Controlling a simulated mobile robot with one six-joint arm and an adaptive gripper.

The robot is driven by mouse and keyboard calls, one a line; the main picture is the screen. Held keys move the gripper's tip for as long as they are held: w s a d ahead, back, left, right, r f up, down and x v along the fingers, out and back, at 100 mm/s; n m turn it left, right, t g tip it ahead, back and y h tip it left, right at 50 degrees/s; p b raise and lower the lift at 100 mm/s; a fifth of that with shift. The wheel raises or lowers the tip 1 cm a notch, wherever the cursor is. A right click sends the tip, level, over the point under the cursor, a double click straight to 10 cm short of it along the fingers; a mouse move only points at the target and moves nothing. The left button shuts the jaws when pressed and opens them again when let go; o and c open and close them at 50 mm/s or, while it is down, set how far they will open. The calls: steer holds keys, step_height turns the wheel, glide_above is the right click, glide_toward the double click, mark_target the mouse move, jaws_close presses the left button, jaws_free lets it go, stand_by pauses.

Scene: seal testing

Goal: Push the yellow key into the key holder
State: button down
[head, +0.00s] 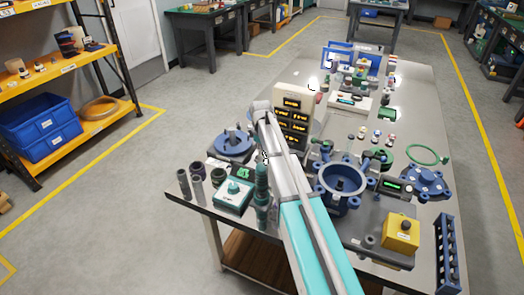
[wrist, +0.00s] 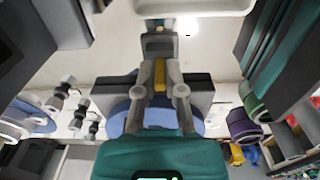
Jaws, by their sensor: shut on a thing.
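The yellow key (wrist: 160,73) shows in the wrist view as a narrow yellow piece between my fingertips. My gripper (wrist: 161,88) is shut on it. Just beyond the key, in line with it, is a grey block with a dark face (wrist: 158,44), which looks like the key holder. The key's far end is close to this block; I cannot tell whether it touches or is inside. In the head view my arm reaches over the table, and I cannot make out the gripper, key or holder there.
A cream panel with yellow-lit displays (head: 291,118) stands by my arm's far end. A blue round fixture (head: 230,144) is left of it. A blue ring-topped vessel (head: 342,186) and a yellow box (head: 401,233) stand to the right. The table (head: 425,95) is crowded.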

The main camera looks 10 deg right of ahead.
steer(key=shift+f, duration=0.25)
stand_by(0.3)
steer(key=c, duration=0.7)
jaws_free()
steer(key=shift+o, duration=0.2)
steer(key=shift+r, duration=0.1)
step_height(320, 180, up, 9)
steer(key=p, duration=0.8)
steer(key=shift+p, duration=0.3)
